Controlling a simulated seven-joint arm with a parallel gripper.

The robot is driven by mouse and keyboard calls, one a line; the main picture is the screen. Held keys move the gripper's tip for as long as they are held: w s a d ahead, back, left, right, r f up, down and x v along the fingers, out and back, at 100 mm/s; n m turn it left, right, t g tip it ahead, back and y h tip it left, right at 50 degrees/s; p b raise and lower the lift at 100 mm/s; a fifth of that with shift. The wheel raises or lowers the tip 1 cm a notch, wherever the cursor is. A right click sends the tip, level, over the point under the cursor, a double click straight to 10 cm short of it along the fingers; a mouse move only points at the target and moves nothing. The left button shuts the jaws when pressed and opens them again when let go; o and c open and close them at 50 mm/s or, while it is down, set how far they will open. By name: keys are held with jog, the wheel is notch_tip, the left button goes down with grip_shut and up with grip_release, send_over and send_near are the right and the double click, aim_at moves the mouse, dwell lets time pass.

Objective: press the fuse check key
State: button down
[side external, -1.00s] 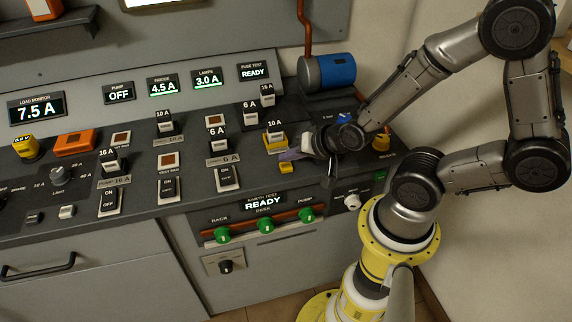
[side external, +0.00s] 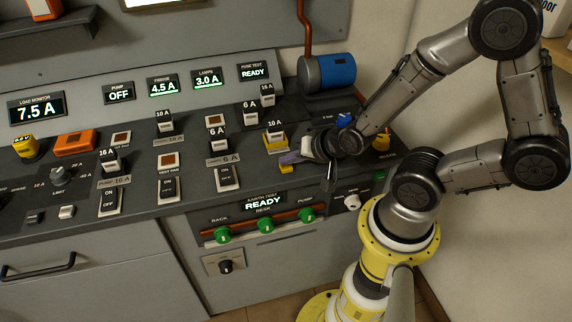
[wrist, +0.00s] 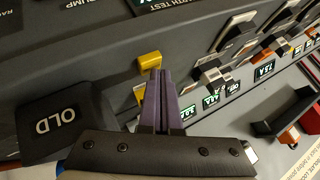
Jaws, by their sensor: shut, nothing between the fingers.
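A small yellow key (side external: 287,169) lies on the desk near its front edge, just in front of the yellow socket (side external: 268,143) that holds a 10 A fuse (side external: 275,129). No label on the key is readable. The FUSE TEST display (side external: 253,71) reads READY. My gripper (side external: 285,158) is shut and empty, low over the desk just behind the key. In the wrist view the purple fingertips (wrist: 161,72) are together, close beside the yellow key (wrist: 150,59). I cannot tell whether they touch it.
A black box marked OLD (wrist: 62,120) stands beside the gripper. Several fuses and switches crowd the desk to the left. The EARTH TEST display (side external: 262,201) reads READY.

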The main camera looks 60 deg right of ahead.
aim_at(289, 168)
jog(key=shift+f, duration=0.25)
dwell(0.4)
jog(key=shift+r, duration=0.85)
jog(key=shift+r, duration=0.15)
jog(key=shift+r, duration=2.35)
